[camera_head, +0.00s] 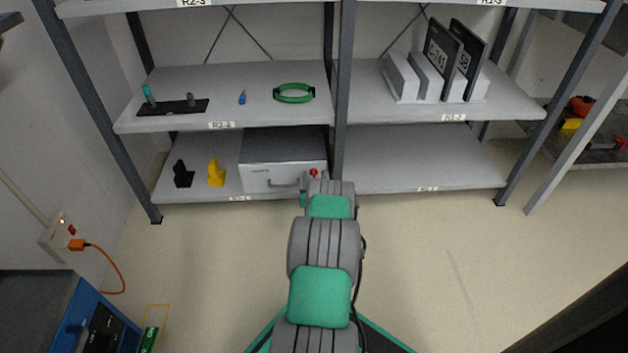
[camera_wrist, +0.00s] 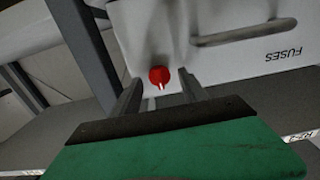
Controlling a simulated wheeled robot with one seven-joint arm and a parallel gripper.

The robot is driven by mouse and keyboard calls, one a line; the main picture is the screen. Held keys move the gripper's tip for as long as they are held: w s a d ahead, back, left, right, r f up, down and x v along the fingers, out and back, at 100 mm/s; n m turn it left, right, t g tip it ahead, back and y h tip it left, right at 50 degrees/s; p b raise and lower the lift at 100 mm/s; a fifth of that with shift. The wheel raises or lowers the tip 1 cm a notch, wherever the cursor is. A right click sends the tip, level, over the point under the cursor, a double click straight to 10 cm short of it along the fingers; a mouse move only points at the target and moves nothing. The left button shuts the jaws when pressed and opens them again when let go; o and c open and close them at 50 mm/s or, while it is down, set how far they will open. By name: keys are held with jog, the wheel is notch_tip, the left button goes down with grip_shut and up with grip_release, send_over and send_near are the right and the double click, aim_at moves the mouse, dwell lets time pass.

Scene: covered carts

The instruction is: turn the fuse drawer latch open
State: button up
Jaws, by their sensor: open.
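The fuse drawer (camera_head: 270,177) is a grey box front with a bar handle on the lower shelf. In the wrist view, its front (camera_wrist: 240,62) carries the word FUSES, upside down. The latch is a small red round knob (camera_wrist: 159,74) with a white mark pointing toward the bottom of that view. The red latch also shows in the head view (camera_head: 313,172), at the drawer's right end. My gripper (camera_wrist: 161,88) is open, with one finger on each side of the knob in the picture. Contact cannot be told. In the head view my arm mostly hides the gripper.
A dark shelf post (camera_head: 340,100) stands just right of the drawer. Black (camera_head: 182,175) and yellow (camera_head: 216,172) items stand left of it on the same shelf. The lower right shelf (camera_head: 420,160) is empty. A green ring (camera_head: 294,99) lies on the shelf above.

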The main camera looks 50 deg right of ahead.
jog(key=shift+c, duration=0.2)
grip_shut()
dwell(0.3)
